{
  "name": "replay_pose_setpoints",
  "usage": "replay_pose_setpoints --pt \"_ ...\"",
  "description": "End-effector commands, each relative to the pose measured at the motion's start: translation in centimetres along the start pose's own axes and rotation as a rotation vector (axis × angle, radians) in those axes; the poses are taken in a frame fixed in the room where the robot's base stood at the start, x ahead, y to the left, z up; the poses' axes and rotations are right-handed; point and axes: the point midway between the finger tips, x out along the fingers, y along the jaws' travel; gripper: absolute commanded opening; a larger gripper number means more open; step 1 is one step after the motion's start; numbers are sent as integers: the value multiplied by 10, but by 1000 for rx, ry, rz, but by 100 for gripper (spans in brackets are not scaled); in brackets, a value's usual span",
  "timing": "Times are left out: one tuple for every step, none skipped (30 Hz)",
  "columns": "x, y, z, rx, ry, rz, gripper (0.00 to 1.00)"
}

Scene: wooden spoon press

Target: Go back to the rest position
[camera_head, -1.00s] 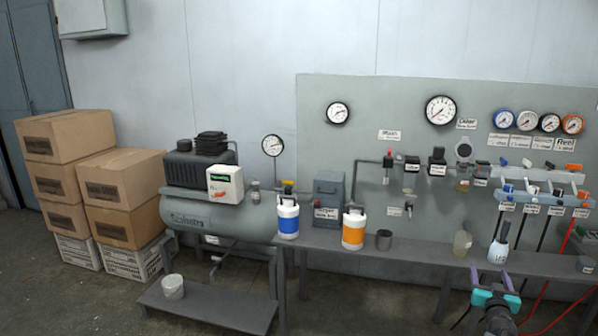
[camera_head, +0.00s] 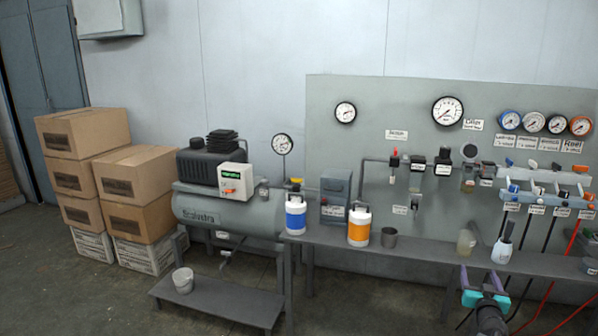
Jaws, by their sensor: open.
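My gripper (camera_head: 484,278) shows at the lower right, in front of the bench's front edge. The white container with a dark handle (camera_head: 502,250) stands on the bench just beyond my gripper. No marker of a rest position shows.
A low step (camera_head: 225,299) holds a white bucket (camera_head: 183,281). Stacked boxes (camera_head: 140,175) stand left. Hoses hang at the right.

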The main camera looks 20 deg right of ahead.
Motion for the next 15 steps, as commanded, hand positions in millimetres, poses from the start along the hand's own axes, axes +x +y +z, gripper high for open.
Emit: replay_pose_setpoints --pt "2 -13 3 1 -5 -16 67" --pt "3 -20 5 2 -8 -24 67" --pt "5 -31 8 3 -12 -37 67" --pt "6 -40 10 4 -15 -47 67" --pt "7 -50 12 5 -19 -59 67" --pt "8 -64 16 7 -25 -76 67" --pt "8 -76 20 8 -30 -90 67" --pt "8 -89 24 9 -36 -105 67" --pt "8 -107 29 11 -44 -126 67" --pt "8 -120 33 12 -50 -141 67" --pt "7 -133 37 14 -55 -157 67" --pt "6 -150 42 17 -63 -176 67" --pt "4 -163 46 21 -69 -191 67" --pt "3 -176 51 24 -75 -205 67" --pt "0 -193 56 30 -83 -224 67"
